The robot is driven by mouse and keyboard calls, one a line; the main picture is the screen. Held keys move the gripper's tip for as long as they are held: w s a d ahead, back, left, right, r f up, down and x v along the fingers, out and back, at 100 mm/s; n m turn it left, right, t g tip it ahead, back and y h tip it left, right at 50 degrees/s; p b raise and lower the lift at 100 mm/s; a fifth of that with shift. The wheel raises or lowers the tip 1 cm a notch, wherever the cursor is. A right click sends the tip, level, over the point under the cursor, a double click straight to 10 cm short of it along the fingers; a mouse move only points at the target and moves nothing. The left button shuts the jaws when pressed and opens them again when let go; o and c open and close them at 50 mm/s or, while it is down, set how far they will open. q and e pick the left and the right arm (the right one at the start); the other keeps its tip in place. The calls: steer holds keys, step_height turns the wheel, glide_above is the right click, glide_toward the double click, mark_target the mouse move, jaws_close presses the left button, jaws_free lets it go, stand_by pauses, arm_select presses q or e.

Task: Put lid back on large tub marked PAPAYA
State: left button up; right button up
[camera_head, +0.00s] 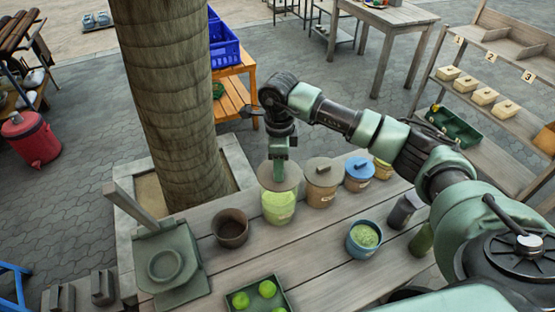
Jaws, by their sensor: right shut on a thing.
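A light green tub (279,208) stands on the wooden table, its small label too blurred to read. A round grey-brown lid (265,177) is over the tub's mouth, roughly level. I cannot tell whether it rests on the rim or hangs just above it. My right gripper (280,160) points down and is shut on the lid at its top middle. The lid hides the tub's opening. My left gripper is not in view.
A tan lidded tub (322,193) and a blue-lidded tub (357,183) stand close to the right. A brown clay pot (231,230) stands to the left. A blue bowl (362,251) of green stuff and a tray (239,289) of green fruit sit nearer. A tree trunk (172,110) rises behind.

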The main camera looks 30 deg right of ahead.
steer(key=shift+f, duration=0.55)
step_height(320, 180, down, 3)
steer(key=shift+w+f+b, duration=0.1)
steer(key=shift+f+b, duration=0.1)
steer(key=shift+b, duration=1.05)
steer(key=shift+f+b, duration=0.4)
steer(key=shift+f, duration=0.1)
steer(key=shift+b, duration=0.3)
steer(key=shift+f+b, duration=0.15)
steer(key=shift+b, duration=0.35)
stand_by(0.5)
stand_by(0.3)
steer(key=o, duration=1.9)
